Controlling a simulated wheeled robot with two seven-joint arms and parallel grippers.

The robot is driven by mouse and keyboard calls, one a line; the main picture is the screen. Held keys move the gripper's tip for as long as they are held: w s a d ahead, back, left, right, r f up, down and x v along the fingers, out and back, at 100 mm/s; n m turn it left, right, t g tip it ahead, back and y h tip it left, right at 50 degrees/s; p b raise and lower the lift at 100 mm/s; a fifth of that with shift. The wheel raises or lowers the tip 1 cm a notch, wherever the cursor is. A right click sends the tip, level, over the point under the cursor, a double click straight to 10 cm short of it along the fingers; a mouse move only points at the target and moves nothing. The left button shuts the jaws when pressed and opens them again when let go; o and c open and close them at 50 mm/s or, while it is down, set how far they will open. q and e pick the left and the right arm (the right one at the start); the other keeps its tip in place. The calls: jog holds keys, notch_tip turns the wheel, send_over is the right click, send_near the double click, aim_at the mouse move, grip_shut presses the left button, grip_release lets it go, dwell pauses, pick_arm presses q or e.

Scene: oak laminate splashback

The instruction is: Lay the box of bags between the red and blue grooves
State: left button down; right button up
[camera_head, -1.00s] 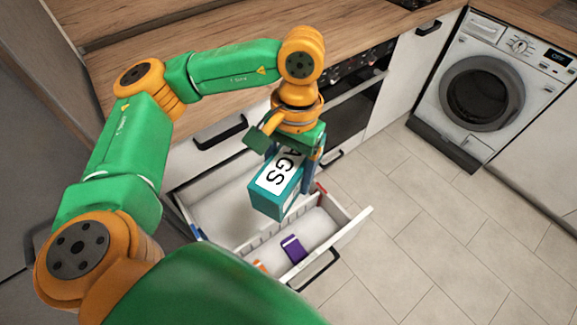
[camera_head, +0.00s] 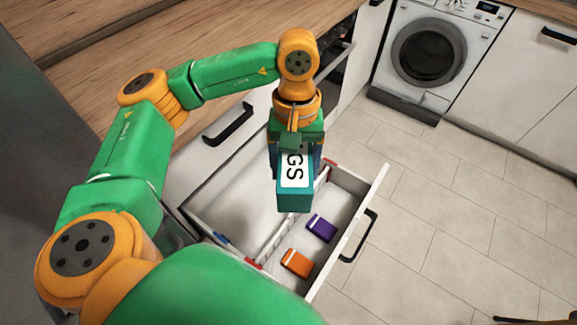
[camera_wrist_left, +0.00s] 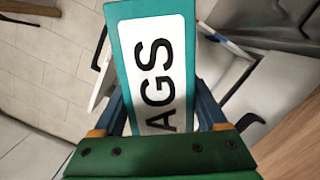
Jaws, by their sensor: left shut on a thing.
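My left gripper (camera_head: 294,163) is shut on the teal box of bags (camera_head: 293,200), which has a white label with black letters. It holds the box above the open drawer (camera_head: 352,225), near its inner divider (camera_head: 272,242). In the left wrist view the box (camera_wrist_left: 122,30) sits between the fingers, its label facing the camera. Red marks show on the drawer's near rim (camera_head: 253,264) and far rim (camera_head: 331,162). A blue mark (camera_head: 221,238) is on the near rim, further left. The box and gripper hide part of the divider and the far rim. My right gripper is not in view.
A purple box (camera_head: 320,228) and an orange box (camera_head: 297,263) lie in the drawer's front compartment. The larger compartment behind the divider looks empty where visible. A wooden worktop (camera_head: 190,60) overhangs behind. A washing machine (camera_head: 430,55) stands at upper right.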

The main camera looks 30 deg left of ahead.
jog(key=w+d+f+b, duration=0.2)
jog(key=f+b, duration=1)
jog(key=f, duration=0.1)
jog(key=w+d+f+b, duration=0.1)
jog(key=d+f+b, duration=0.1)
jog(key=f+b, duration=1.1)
pick_arm(q)
jog(key=w+a+f+n+t+b, duration=0.1)
jog(key=w+a+f+n, duration=0.2)
jog(key=f+n, duration=0.6)
jog(key=w+a+f+n+t+b, duration=0.1)
jog(key=w+a+f+n+b, duration=0.1)
jog(key=f+n, duration=0.8)
jog(key=w+a+f+n+t+b, duration=0.1)
jog(key=w+a+f+n, duration=0.3)
jog(key=f+n, duration=0.6)
jog(key=shift+w+a+f+y, duration=0.15)
jog(key=shift+f, duration=2.4)
jog(key=shift+w+a+f+y, duration=0.1)
jog(key=shift+a+f+y, duration=0.05)
jog(key=shift+f, duration=2.35)
notch_tip(320, 180, down, 4)
jog(key=b, duration=0.3)
jog(key=shift+f, duration=0.25)
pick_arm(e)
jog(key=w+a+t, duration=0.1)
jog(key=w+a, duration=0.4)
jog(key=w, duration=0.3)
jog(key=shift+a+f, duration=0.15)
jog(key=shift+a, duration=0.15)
